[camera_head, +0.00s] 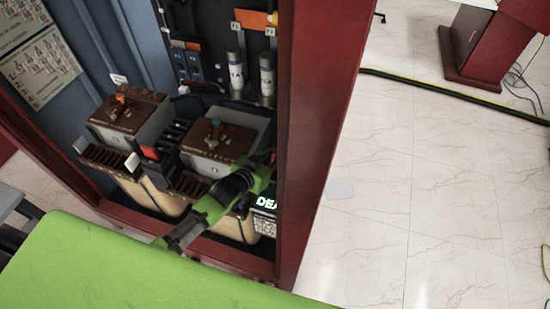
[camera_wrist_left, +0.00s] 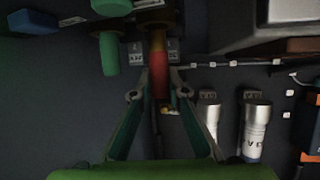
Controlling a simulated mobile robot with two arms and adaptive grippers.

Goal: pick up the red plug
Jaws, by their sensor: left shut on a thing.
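The red plug (camera_wrist_left: 160,82) is upright in the left wrist view, red below and yellowish to brown above, its top reaching a brown round part. My left gripper (camera_wrist_left: 160,90) has a fingertip on each side of the plug and is shut on it. In the head view my green left arm reaches into the cabinet, and the left gripper (camera_head: 267,161) is near the red right-hand post. I cannot pick out the plug in the head view. My right gripper is not in view.
A green plug (camera_wrist_left: 108,52) hangs left of the red plug. Two white cylinders (camera_wrist_left: 254,132) are to the right. The red cabinet post (camera_head: 318,120) stands close beside the left gripper. Brown-topped transformer units (camera_head: 218,142) fill the cabinet's lower part. Open tiled floor (camera_head: 430,210) lies right.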

